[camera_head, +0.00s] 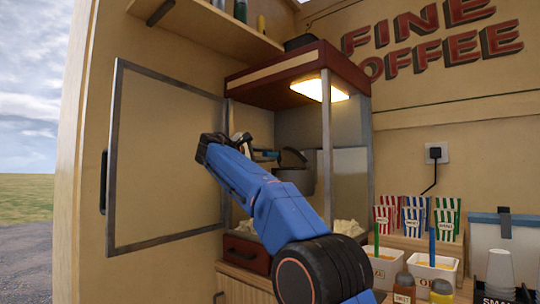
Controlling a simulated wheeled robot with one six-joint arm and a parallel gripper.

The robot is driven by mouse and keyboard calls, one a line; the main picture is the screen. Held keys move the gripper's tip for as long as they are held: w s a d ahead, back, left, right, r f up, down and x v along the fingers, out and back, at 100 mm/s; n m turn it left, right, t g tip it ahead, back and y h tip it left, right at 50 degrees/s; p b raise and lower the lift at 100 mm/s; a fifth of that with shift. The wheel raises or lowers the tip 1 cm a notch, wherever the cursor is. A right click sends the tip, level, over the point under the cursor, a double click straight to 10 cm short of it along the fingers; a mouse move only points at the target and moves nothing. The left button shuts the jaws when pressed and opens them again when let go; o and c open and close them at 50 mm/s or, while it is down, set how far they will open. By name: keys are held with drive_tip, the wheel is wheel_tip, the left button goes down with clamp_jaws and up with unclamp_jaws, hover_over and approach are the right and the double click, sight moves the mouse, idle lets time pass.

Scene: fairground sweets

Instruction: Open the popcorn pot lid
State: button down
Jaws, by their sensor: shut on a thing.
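The grey popcorn pot (298,182) hangs inside the popcorn machine, right of my gripper. Its lid (293,158) appears as a dark curved plate, tilted over the pot's top. A short blue handle (266,156) runs from the lid side toward my gripper. My gripper (245,145) is inside the machine's open front, left of the pot, and is shut on what appears to be this handle. The wrist partly hides the fingers, so the exact contact is unclear.
A framed clear door (165,165) stands swung open on the left. The machine's red top (285,68) and metal corner post (327,150) bound the space. Popcorn (345,227) lies below. Striped boxes (414,215), sauce bottles (404,288) and cups (499,270) crowd the right counter.

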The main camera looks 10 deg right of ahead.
drive_tip(key=shift+w+a+f+n, duration=0.2)
drive_tip(key=shift+f+n, duration=0.05)
drive_tip(key=shift+n, duration=0.4)
drive_tip(key=shift+w+a+f+n, duration=0.15)
drive_tip(key=shift+w+f+n, duration=0.05)
drive_tip(key=shift+n, duration=0.45)
drive_tip(key=c, duration=1.5)
unclamp_jaws()
drive_tip(key=shift+c, duration=0.2)
drive_tip(key=shift+a, duration=0.1)
drive_tip(key=v, duration=1.7)
drive_tip(key=shift+s, duration=0.1)
drive_tip(key=shift+a, duration=0.15)
